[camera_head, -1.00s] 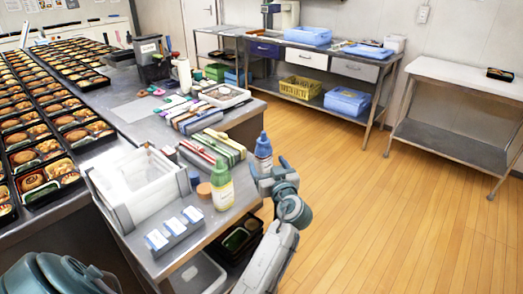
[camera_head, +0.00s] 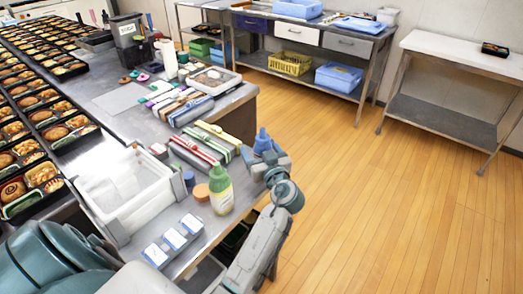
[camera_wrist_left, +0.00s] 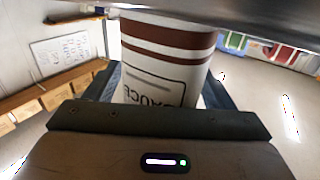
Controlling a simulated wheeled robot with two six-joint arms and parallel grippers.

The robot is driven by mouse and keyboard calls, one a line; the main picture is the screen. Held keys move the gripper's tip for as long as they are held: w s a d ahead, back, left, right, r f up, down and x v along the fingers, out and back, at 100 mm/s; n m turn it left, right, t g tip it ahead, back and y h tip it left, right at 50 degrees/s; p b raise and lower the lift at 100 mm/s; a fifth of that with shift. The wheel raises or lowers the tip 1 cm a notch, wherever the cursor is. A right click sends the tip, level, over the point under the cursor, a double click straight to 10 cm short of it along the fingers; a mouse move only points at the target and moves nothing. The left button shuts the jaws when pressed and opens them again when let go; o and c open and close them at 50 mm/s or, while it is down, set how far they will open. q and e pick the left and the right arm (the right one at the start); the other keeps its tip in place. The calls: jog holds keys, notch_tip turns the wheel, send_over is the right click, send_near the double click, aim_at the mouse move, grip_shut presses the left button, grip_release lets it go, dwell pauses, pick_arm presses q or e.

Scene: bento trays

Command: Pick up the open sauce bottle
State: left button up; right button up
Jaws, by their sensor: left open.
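A white bottle with brown bands and a label reading SAUCE upside down (camera_wrist_left: 160,75) fills the middle of the left wrist view. It stands between the dark fingers of my left gripper (camera_wrist_left: 160,92), which is open. One end of the bottle is cut off by the picture's top edge, so I cannot see whether it is capped. In the head view my left arm shows at the bottom left, with its gripper out of sight. My right gripper (camera_head: 268,165) is at a blue-capped bottle (camera_head: 262,140) and hides its lower part; I cannot tell if it grips it.
A green-capped bottle (camera_head: 221,188) stands on the counter left of my right gripper. A white bin (camera_head: 165,203) and a grey holder with white-topped pieces (camera_head: 155,256) are close by. Bento trays (camera_head: 40,175) fill the left. The wooden floor to the right is clear.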

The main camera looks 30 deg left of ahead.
aim_at(264, 130)
pick_arm(q)
jog(key=shift+s+d, duration=0.1)
jog(key=c, duration=0.7)
jog(key=shift+c, duration=0.2)
jog(key=shift+r, duration=0.1)
jog(key=shift+r, duration=0.3)
notch_tip(264, 130, up, 9)
jog(key=shift+f+b, duration=0.2)
jog(key=shift+b, duration=0.5)
jog(key=shift+r, duration=0.4)
pick_arm(e)
jog(key=w, duration=0.2)
jog(key=w+r, duration=0.1)
jog(key=w, duration=0.1)
jog(key=shift+a+r, duration=0.1)
jog(key=shift+r, duration=0.05)
pick_arm(q)
jog(key=shift+o, duration=0.5)
